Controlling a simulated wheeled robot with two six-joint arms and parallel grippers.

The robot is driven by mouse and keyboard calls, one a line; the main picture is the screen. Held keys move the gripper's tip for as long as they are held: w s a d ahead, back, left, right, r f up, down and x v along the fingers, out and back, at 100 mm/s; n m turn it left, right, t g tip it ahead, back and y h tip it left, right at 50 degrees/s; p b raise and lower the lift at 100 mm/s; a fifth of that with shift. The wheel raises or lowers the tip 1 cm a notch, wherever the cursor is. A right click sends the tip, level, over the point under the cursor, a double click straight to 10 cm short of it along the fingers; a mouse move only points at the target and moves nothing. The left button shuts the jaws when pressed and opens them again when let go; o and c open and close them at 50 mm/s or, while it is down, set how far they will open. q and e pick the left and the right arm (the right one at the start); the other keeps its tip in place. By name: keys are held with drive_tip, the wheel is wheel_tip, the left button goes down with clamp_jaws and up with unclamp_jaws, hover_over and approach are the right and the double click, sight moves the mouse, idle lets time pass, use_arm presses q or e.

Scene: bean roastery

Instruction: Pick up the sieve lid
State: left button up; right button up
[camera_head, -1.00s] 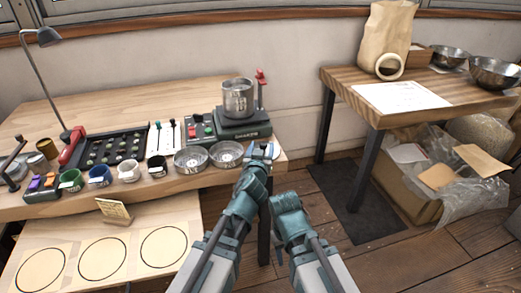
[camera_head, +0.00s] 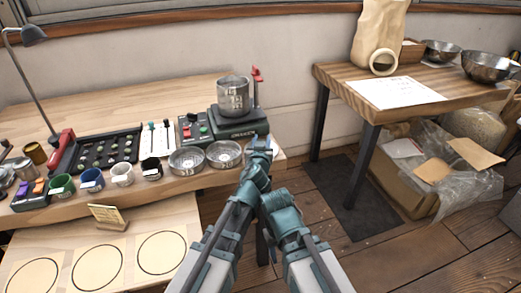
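Two shallow round metal dishes lie side by side near the front edge of the left table. I cannot tell which of the left dish (camera_head: 188,161) and the right dish (camera_head: 224,154) is the sieve lid, or if either is. A metal canister (camera_head: 233,97) stands upright on the scale behind them. My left gripper (camera_head: 261,146) is over the table's right front corner, just right of the right dish and apart from it. It looks empty, but its finger gap is unclear. My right gripper (camera_head: 278,203) is nearer to me, beside the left forearm, its fingertips unclear.
The scale (camera_head: 239,122) sits behind the dishes. Cups (camera_head: 122,173) and a black bean tray (camera_head: 108,150) fill the table leftward. A lower board (camera_head: 130,235) with circles juts out in front. A second table (camera_head: 330,73) stands right, with a box of bags (camera_head: 405,190) below.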

use_arm(q)
clamp_jaws()
drive_tip(key=shift+r, duration=0.1)
use_arm(e)
drive_tip(key=shift+r, duration=0.1)
